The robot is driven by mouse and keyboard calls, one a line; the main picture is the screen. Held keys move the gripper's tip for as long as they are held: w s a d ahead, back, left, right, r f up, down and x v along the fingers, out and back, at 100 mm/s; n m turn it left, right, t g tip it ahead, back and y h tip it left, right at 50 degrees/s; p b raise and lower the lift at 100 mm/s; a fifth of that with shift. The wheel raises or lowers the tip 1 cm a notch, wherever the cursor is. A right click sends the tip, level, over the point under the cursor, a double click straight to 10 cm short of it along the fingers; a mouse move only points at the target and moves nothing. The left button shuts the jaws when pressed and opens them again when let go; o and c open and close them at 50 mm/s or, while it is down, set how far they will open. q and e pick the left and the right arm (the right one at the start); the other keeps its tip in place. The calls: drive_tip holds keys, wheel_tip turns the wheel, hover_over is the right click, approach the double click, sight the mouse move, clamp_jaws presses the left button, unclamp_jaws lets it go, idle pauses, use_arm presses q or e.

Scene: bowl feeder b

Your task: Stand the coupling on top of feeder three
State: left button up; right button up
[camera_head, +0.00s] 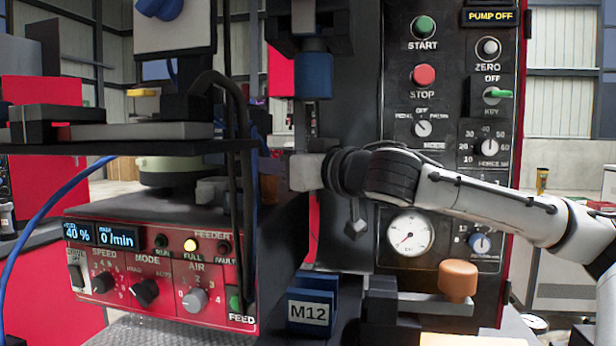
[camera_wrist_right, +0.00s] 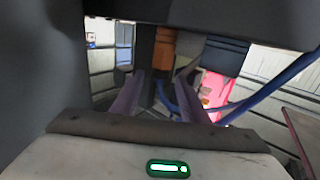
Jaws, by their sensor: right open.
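My right gripper (camera_head: 272,172) reaches in from the right, in front of the machine column, with its fingers partly hidden by dark parts. In the right wrist view its two fingers (camera_wrist_right: 158,95) are apart with nothing held between them. Beyond them show an orange block (camera_wrist_right: 165,45) and a dark blue block (camera_wrist_right: 224,55). I cannot make out which thing is the coupling. A red control box (camera_head: 165,268) marked FEEDER stands at the left, below a round pale-green drum (camera_head: 175,172). I see no number three on it. My left gripper is not in view.
A dark control panel (camera_head: 450,100) with knobs and a gauge stands behind my right arm. A blue block marked M12 (camera_head: 310,312) and an orange knob (camera_head: 458,281) are low in front. A blue cylinder (camera_head: 313,76) hangs above my gripper. Black cables (camera_head: 230,110) run close on its left.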

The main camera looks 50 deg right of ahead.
drive_tip(key=s+a+b, duration=0.1)
drive_tip(key=s+b, duration=0.1)
drive_tip(key=s, duration=0.8)
drive_tip(key=shift+a, duration=0.25)
